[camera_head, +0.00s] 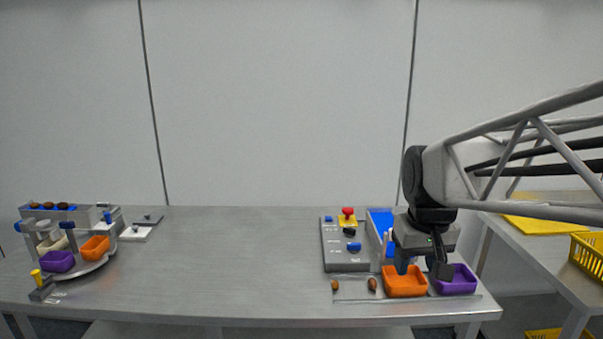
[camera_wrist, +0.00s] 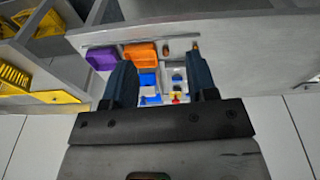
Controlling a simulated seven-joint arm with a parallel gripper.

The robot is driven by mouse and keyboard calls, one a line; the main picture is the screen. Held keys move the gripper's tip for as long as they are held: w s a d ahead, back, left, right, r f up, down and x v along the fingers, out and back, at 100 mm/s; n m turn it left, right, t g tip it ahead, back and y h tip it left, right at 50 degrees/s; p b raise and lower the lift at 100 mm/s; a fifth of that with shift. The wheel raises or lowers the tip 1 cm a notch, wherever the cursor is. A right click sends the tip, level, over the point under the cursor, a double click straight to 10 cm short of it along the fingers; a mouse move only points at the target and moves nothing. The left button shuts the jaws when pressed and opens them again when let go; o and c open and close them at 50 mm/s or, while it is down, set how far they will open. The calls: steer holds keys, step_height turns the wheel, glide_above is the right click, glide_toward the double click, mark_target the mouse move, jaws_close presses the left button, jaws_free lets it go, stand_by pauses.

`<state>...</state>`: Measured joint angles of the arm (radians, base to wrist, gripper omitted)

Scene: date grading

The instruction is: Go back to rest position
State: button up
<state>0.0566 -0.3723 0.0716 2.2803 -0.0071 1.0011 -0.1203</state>
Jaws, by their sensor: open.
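My gripper (camera_head: 423,268) is open, with nothing visible between its fingers. Two brown dates (camera_head: 335,285) and (camera_head: 372,285) lie left of the orange tray.
A grey control box (camera_head: 345,259) with a red button (camera_head: 348,212) stands behind the dates. A turntable (camera_head: 98,263) with small trays is at the far left. The table's middle (camera_head: 225,260) is clear. A yellow basket (camera_head: 588,255) sits on a side table at right.

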steer(key=s+a+f, duration=0.1)
steer(key=s+f, duration=0.2)
steer(key=s, duration=0.4)
steer(key=s+a+f+m, duration=0.1)
steer(key=s+f, duration=0.2)
steer(key=s, duration=0.4)
steer(key=shift+s+t, duration=0.4)
steer(key=shift+a, duration=0.1)
stand_by(2.1)
